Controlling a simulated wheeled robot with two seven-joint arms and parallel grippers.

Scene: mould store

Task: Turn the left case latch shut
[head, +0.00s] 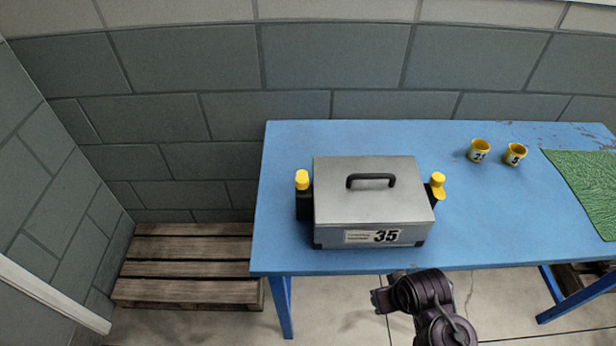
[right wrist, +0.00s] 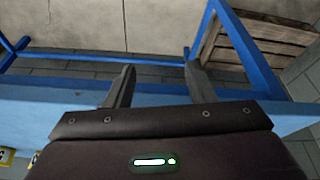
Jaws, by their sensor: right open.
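A grey metal case (head: 368,190) with a black top handle and a "35" label stands on the blue table (head: 480,225). The left case latch (head: 302,181), a yellow knob on a black body, is on the case's left side. The right latch (head: 438,182) has a yellow top with a lower yellow part beside it. I cannot tell how far either latch is turned. My right gripper (head: 379,300) is in front of the table's near edge, apart from the case. In the right wrist view its fingers (right wrist: 158,85) are spread with nothing between them. My left gripper is out of view.
Two yellow cups (head: 479,151) (head: 515,155) stand on the table at the back right, beside a green mat (head: 588,185). A wooden pallet (head: 190,265) lies on the floor left of the table. A block wall (head: 335,60) runs behind. The table before the cups is clear.

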